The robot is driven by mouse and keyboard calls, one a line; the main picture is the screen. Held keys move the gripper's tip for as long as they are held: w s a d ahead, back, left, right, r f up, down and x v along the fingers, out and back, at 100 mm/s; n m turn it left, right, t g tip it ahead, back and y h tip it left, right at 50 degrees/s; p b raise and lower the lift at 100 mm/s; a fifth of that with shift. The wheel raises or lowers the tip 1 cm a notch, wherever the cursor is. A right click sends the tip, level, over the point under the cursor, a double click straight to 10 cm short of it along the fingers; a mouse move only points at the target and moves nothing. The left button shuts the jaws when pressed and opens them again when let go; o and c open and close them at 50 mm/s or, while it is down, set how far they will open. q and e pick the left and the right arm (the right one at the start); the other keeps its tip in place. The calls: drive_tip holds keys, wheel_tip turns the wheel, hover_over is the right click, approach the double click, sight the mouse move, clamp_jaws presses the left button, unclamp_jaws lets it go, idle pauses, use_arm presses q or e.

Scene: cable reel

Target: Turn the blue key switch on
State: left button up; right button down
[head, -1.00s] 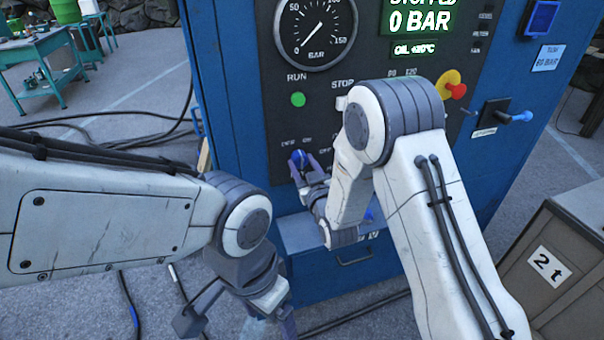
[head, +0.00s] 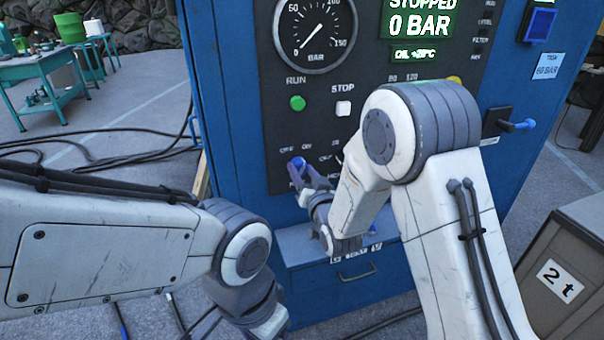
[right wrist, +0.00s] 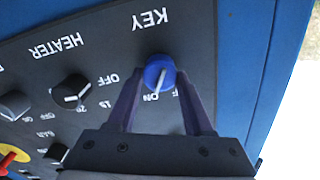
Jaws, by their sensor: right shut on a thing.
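The blue key switch (head: 297,163) is a round blue knob low on the left of the dark control panel. It also shows in the right wrist view (right wrist: 160,70), upside down with its KEY label. A pale line on its face runs toward the ON mark; part of the OFF mark is hidden. My right gripper (head: 306,173) is shut on the knob, one purple finger on each side, as the right wrist view (right wrist: 160,88) also shows. My left gripper (head: 264,322) hangs at the bottom edge, its fingertips cut off, away from the panel.
A black HEATER knob (right wrist: 70,91) sits beside the key switch. A green RUN button (head: 297,103) and white STOP button (head: 343,108) are above. A drawer (head: 345,275) juts out below the panel. A crate marked 2t (head: 553,280) stands at right.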

drive_tip(key=shift+c, duration=1.5)
unclamp_jaws()
drive_tip(key=p+v, duration=0.8)
drive_tip(key=v, duration=0.2)
drive_tip(key=shift+s, duration=0.25)
